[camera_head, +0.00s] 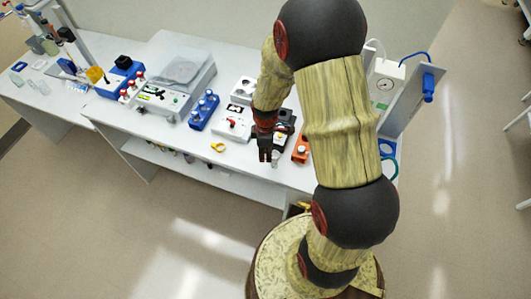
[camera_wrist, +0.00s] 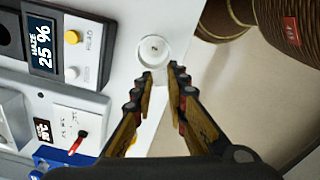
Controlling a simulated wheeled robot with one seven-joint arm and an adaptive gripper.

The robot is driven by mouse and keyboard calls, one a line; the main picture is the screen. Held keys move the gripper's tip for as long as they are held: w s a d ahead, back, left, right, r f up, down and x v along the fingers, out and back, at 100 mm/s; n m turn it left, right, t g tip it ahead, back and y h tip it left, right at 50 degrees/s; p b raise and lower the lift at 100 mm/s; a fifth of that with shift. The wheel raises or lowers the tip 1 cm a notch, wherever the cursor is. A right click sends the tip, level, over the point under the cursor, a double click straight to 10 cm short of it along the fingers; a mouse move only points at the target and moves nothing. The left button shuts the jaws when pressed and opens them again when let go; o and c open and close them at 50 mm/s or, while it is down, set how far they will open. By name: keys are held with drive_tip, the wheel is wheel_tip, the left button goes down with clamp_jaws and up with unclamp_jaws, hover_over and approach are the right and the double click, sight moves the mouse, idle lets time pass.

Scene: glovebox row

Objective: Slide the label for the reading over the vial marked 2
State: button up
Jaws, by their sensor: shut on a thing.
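My gripper (camera_head: 265,157) is over the front edge of the bench. In the wrist view its two fingers (camera_wrist: 157,75) are closed about a white round-topped piece (camera_wrist: 153,50) with a small dark mark in its middle. A pale piece (camera_head: 275,160) shows beside the fingers in the head view. I cannot tell whether it is a vial or a label. A yellow ring (camera_head: 218,147) lies flat on the bench, left of my gripper. I cannot make out a vial marked 2.
A blue block (camera_head: 203,111) and a white device with a red knob (camera_head: 233,127) stand left of my arm. An orange block (camera_head: 301,149) stands right of the gripper. Red-topped items (camera_head: 132,88) stand further left. The bench front around the yellow ring is clear.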

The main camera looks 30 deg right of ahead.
drive_tip(key=shift+f+b, duration=1.9)
drive_tip(key=shift+f, duration=1)
drive_tip(key=o, duration=0.7)
drive_tip(key=shift+o, duration=0.4)
wheel_tip(320, 180, up, 12)
